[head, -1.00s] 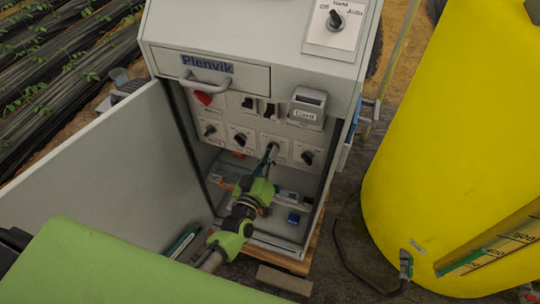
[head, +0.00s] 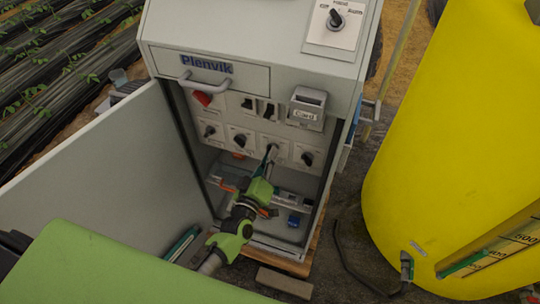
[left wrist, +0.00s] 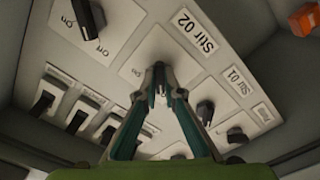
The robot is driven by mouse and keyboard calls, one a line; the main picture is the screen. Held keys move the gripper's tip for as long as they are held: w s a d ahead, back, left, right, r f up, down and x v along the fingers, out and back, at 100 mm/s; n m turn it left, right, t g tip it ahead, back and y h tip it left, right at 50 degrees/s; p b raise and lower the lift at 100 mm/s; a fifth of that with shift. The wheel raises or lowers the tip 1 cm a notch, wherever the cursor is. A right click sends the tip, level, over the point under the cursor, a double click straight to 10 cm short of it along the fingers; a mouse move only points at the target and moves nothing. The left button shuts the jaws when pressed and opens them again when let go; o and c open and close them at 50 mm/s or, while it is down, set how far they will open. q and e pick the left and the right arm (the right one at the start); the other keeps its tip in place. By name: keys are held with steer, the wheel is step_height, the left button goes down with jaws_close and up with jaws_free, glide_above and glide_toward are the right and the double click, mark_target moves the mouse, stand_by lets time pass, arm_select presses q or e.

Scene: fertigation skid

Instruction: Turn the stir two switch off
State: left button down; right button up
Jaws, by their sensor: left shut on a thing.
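The stir two switch is a rotary knob (left wrist: 160,92) on a light plate labelled "Stir 02" (left wrist: 195,31) in the left wrist view. In the head view its plate (head: 283,150) is in the lower row inside the open cabinet. My left gripper (left wrist: 160,80) is shut on this knob, its green-and-dark fingertips against the plate; it also shows in the head view (head: 271,158). The fingers hide most of the knob, so I cannot tell which way it points. My right gripper is not in view.
The Stir 01 knob (left wrist: 205,111) is close beside, and another black knob (head: 307,158) is on the other side. The open cabinet door (head: 110,180) stands at the left. A card unit (head: 307,107) juts out above. A yellow tank (head: 450,130) is at the right.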

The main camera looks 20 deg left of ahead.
arm_select(q)
steer(key=c, duration=2.2)
jaws_free()
steer(key=shift+w+r, duration=0.2)
steer(key=shift+r, duration=0.15)
steer(key=shift+o, duration=0.2)
steer(key=shift+f, duration=0.1)
steer(key=shift+s+f, duration=0.1)
steer(key=shift+f, duration=0.05)
steer(key=s, duration=1.2)
steer(key=shift+a, duration=0.2)
steer(key=s+f+m+g, duration=0.25)
steer(key=s+f, duration=0.25)
steer(key=f, duration=0.5)
steer(key=s+f+m+g+h, duration=0.1)
steer(key=s+f+m+g, duration=0.2)
steer(key=f, duration=0.7)
steer(key=s+f+m+g, duration=0.1)
steer(key=s+f+g, duration=0.2)
steer(key=s+f, duration=0.5)
steer(key=s+a+f+m+g, duration=0.2)
steer(key=s+a+f+g, duration=0.1)
steer(key=s+f, duration=0.5)
steer(key=s+a+f+m+g+y, duration=0.1)
steer(key=s+f+g, duration=0.4)
steer(key=s, duration=0.9)
step_height(320, 180, down, 3)
steer(key=shift+s+a+r+m+y, duration=0.15)
steer(key=shift+s+a+m+y, duration=0.2)
steer(key=shift+a+m, duration=0.6)
